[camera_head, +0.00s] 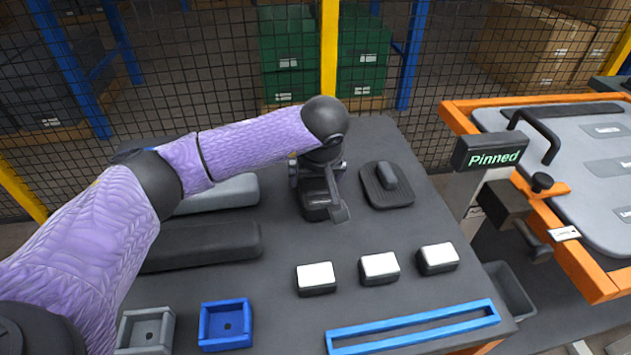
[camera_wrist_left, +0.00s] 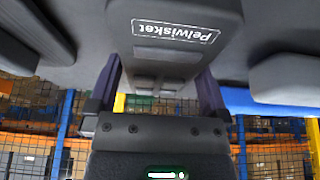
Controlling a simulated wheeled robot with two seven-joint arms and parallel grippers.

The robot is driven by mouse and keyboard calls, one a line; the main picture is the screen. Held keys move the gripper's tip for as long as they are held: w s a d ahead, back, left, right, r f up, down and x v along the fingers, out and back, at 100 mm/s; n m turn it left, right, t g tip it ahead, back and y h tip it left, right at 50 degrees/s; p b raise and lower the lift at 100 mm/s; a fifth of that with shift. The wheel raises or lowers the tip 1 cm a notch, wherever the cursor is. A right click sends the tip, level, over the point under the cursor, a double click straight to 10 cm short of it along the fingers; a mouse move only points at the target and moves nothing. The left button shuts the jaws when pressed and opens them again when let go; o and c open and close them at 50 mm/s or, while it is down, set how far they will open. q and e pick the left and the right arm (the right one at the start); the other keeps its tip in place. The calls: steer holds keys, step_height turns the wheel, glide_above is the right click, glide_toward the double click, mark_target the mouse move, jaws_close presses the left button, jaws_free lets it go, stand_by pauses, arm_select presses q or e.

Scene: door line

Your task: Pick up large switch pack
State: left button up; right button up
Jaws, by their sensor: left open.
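My left gripper (camera_head: 322,190) reaches down over the back middle of the dark table, its fingers apart. In the left wrist view the gripper (camera_wrist_left: 158,92) has one finger on each side of a grey pack (camera_wrist_left: 170,60) lettered "Pelwisket", with lighter panels on it. I cannot tell whether the fingers touch it. In the head view a dark block (camera_head: 314,205) shows under the gripper, mostly hidden by it. No label there says which thing is the large switch pack. My right gripper is not in view.
Three white-topped blocks (camera_head: 380,267) stand in a row in front. A dark piece on a pad (camera_head: 387,186) lies to the right. Long grey blocks (camera_head: 205,245) lie left. Blue (camera_head: 225,324) and grey (camera_head: 146,330) square trays and a blue frame (camera_head: 415,327) are near the front. A "Pinned" sign (camera_head: 490,153) stands right.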

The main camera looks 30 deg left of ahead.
arm_select(q)
steer(key=shift+f, duration=0.25)
steer(key=c, duration=1)
